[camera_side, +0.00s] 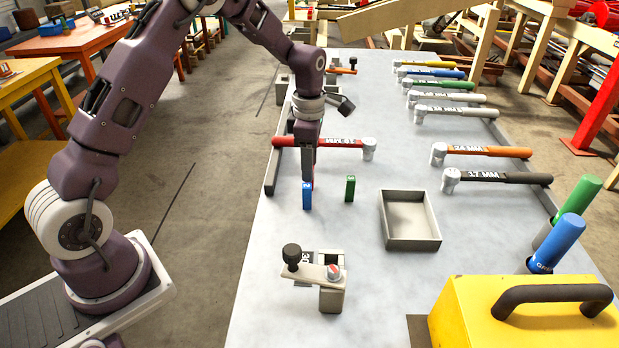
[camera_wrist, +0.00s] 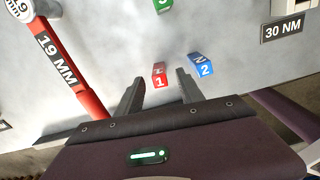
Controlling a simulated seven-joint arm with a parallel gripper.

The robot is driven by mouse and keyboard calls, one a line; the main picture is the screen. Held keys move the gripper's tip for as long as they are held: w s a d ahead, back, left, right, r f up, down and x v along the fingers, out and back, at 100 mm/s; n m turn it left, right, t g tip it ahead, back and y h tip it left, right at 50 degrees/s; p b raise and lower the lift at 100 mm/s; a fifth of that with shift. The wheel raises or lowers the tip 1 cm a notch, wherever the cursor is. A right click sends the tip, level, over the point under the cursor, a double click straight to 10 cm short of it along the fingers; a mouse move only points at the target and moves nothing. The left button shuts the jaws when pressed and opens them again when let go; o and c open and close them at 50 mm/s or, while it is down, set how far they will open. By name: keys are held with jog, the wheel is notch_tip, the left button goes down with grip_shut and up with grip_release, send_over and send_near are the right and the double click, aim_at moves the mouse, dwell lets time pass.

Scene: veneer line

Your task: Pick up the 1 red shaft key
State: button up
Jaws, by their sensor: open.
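The red shaft key (camera_wrist: 159,77), marked 1, stands on the grey bench top. In the wrist view it appears between the tips of my gripper (camera_wrist: 160,84), with a gap on each side. My gripper is open and holds nothing. The blue key (camera_wrist: 201,67), marked 2, is close beside the right finger; whether they touch is unclear. In the side view my gripper (camera_side: 308,178) points down just behind the blue key (camera_side: 307,197), and the red key is almost wholly hidden there. A green key (camera_side: 350,189) stands to the right.
A red-handled 19 MM torque wrench (camera_side: 325,142) lies behind my gripper. An empty grey tray (camera_side: 411,243) sits to the right, a clamp fixture (camera_side: 318,273) in front. More wrenches line the right side. A yellow case (camera_side: 520,315) stands front right.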

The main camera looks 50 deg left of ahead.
jog(key=shift+f, duration=0.75)
grip_shut()
